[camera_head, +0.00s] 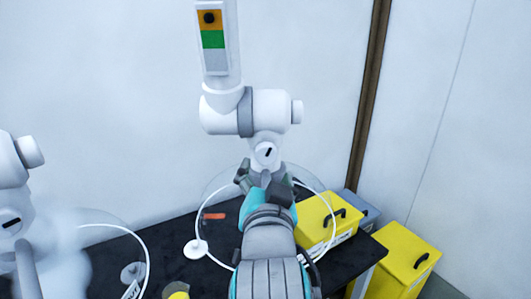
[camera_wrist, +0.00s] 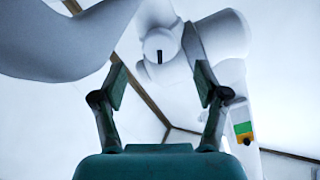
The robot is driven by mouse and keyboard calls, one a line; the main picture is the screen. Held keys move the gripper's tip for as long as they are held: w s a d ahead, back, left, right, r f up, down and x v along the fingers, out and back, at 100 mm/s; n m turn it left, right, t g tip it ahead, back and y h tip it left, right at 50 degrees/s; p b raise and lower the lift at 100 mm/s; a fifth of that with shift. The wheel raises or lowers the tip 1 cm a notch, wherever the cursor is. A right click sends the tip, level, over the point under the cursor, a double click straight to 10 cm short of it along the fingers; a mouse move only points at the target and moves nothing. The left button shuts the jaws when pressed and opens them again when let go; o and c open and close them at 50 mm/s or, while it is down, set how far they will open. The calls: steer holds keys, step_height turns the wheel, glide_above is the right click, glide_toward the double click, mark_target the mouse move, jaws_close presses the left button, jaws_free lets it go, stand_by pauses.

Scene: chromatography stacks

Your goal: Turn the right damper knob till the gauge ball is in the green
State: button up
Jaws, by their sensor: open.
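The right damper knob (camera_head: 266,152) is a round white knob with a dark slanted mark, on the right white extraction arm (camera_head: 232,112). Above it, the gauge (camera_head: 213,38) has orange, green and pale bands, and its black ball (camera_head: 209,18) sits in the orange band. My gripper (camera_head: 265,176) is just below and in front of the knob, with its fingers apart. In the wrist view, the open gripper (camera_wrist: 160,80) has the knob (camera_wrist: 160,45) beyond and between its fingers, with no contact visible. The gauge (camera_wrist: 243,132) appears upside down there, ball in orange.
A second white extraction arm with a similar knob (camera_head: 11,224) stands at the left. A clear hood with a white rim (camera_head: 204,232) surrounds my wrist area. The black bench (camera_head: 175,243) lies below. Yellow boxes (camera_head: 318,222) (camera_head: 402,264) stand at the right.

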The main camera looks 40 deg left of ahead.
mark_target(266, 157)
steer(key=x, duration=0.8)
steer(key=shift+w, duration=0.1)
